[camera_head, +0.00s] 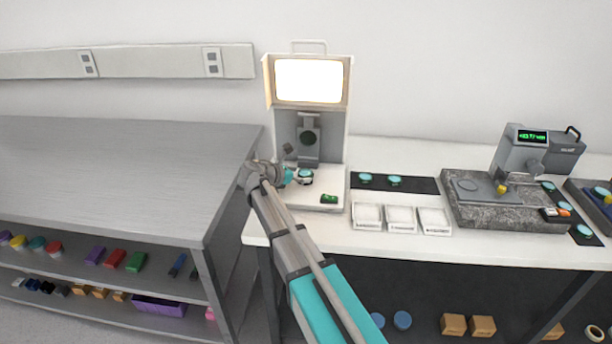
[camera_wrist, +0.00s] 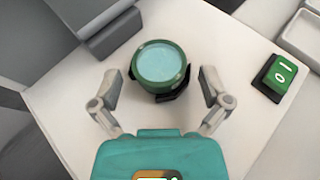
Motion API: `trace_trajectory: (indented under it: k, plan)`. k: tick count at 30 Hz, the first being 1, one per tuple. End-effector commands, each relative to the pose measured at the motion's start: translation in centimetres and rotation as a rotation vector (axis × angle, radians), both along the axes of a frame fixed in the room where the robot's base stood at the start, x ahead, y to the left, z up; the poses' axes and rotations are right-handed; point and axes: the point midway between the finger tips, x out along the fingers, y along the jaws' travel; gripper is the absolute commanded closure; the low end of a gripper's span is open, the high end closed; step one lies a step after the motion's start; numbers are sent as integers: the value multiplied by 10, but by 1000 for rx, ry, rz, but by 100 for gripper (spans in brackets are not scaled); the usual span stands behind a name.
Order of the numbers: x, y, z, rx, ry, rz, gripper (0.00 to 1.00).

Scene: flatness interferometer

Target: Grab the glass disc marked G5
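A round glass disc (camera_wrist: 161,65) with a green rim and pale blue face sits on a dark holder on the white base of the interferometer. In the head view the disc (camera_head: 305,174) is small, and I cannot read any marking on it in either view. My gripper (camera_wrist: 164,98) is open, with one finger on each side of the disc's near edge and visible gaps between. In the head view my gripper (camera_head: 296,176) is at the left of the disc. More discs (camera_head: 365,177) lie on a black mat to the right, their marks unreadable.
The interferometer housing (camera_head: 310,135) with its bright screen (camera_head: 308,80) rises behind the disc. A green switch (camera_wrist: 280,74) is to the disc's right. White trays (camera_head: 401,219) and a granite gauge stand (camera_head: 500,207) are farther right. A grey shelf bench (camera_head: 120,165) is at left.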

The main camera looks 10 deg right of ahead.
Motion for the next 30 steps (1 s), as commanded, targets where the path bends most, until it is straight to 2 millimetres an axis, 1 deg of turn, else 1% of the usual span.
trace_trajectory:
  k: [1,5,6,8,9,10,11,23,30]
  plan:
    - [0,0,0,0,0,0,22]
    - [0,0,0,0,0,0,46]
    - [0,0,0,0,0,0,54]
    - [0,0,0,0,0,0,65]
    - [0,0,0,0,0,0,72]
    - [0,0,0,0,0,0,78]
    - [0,0,0,0,0,0,81]
    - [0,0,3,0,0,0,81]
    - [0,0,15,0,0,0,81]
